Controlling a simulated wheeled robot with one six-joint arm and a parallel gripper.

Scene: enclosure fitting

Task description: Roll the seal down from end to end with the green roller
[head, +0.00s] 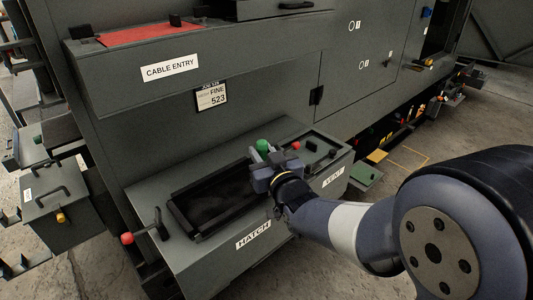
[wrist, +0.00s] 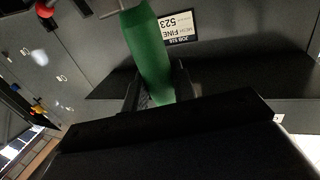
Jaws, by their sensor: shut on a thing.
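My gripper (head: 262,165) is shut on the green roller, above the right end of the hatch opening. In the head view only the green tip of the roller (head: 263,145) shows above the fingers. In the wrist view the green roller (wrist: 148,50) stands between the two dark fingers (wrist: 157,88). The hatch opening has a raised black rim (head: 205,230) and a dark inside. I cannot tell the seal apart from this rim. My gripper hides the rim's right end. Whether the roller touches the rim is hidden.
A HATCH label (head: 253,235) is on the bench front, a VENT label (head: 333,177) to its right. A red-knobbed lever (head: 127,238) is left of the opening. The cabinet wall with a job card (head: 211,96) rises behind. The CABLE ENTRY ledge (head: 170,68) overhangs above.

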